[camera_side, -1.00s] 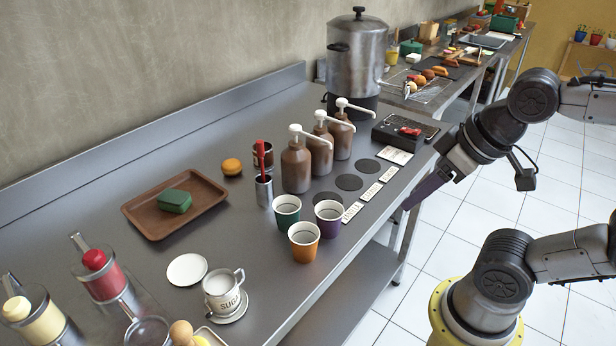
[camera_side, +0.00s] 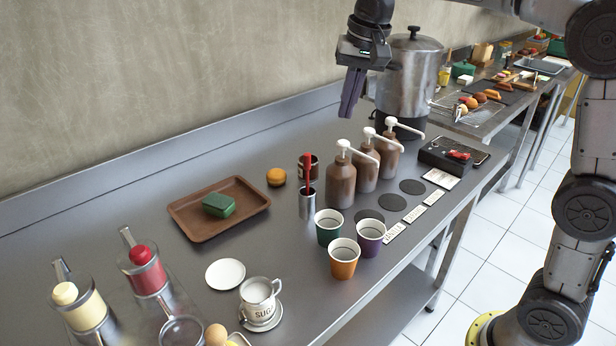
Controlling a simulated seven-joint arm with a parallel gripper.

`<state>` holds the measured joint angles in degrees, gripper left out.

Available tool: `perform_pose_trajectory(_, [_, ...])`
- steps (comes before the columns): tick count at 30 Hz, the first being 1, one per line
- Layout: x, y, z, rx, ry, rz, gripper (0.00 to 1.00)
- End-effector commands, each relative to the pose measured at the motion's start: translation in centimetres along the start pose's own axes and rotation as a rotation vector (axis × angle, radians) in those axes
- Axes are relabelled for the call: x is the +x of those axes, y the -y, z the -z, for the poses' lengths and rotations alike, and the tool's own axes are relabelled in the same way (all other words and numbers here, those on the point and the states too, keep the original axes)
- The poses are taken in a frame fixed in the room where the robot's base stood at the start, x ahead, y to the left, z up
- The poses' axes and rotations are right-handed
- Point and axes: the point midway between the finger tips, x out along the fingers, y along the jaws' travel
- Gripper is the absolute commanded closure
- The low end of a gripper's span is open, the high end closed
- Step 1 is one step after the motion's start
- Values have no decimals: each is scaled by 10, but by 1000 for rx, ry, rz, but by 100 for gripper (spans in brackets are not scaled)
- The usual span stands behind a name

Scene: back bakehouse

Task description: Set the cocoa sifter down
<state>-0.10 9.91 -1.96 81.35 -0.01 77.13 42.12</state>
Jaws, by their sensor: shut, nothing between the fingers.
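A small dark brown and red can (camera_side: 314,168), likely the cocoa sifter, stands upright on the bench behind a steel cup (camera_side: 306,206). The cup and the red-handled tool (camera_side: 308,171) in it hide part of the can. My gripper is apart from the can, higher up and to its right in the picture. A round sieve (camera_side: 182,331) is cut off at the bottom edge.
Pump bottles (camera_side: 341,185) and the urn (camera_side: 409,75) stand near my gripper. Paper cups (camera_side: 344,262), a brown tray (camera_side: 190,226) with a green block, a bun (camera_side: 276,177) and a sugar mug (camera_side: 259,293) occupy the bench (camera_side: 130,222). Bare steel runs along the wall.

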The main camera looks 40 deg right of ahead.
Motion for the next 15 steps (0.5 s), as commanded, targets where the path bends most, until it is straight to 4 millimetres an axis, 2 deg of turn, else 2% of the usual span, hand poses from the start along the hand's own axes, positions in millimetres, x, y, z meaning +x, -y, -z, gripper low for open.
perform_pose_trajectory(1, [18,12,13,15,22,-20,100])
perform_pose_trajectory(3, [40,24,27,34,45,-42,100])
perform_pose_trajectory(7, [85,42,46,44,88,-83,100])
perform_pose_trajectory(12, [138,51,55,42,138,-130,100])
perform_pose_trajectory(15, [157,49,53,41,163,-154,100])
